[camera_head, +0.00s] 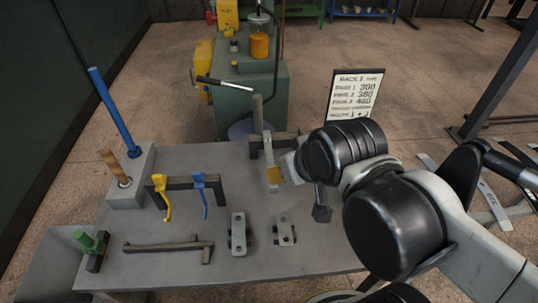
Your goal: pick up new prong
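A yellow curved prong-like piece (162,196) and a blue one (201,195) hang on a dark bracket at the left of the grey bench (145,262). I cannot tell which piece is the new prong. My wrist is over the right part of the bench, and the end of my arm (290,167) points left beside an upright grey bar with a yellow patch (272,172). My gripper's fingers are not clear, so I cannot tell whether they are open or touching the bar. Part of a second dark bracket (286,138) shows behind.
Two grey clamp plates (238,234) (284,229), a dark metal bar (165,246) and a green-handled tool (86,239) lie on the bench. A tall blue-handled tool (115,115) stands at left. A green machine (252,95) and a number sign (355,96) are behind.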

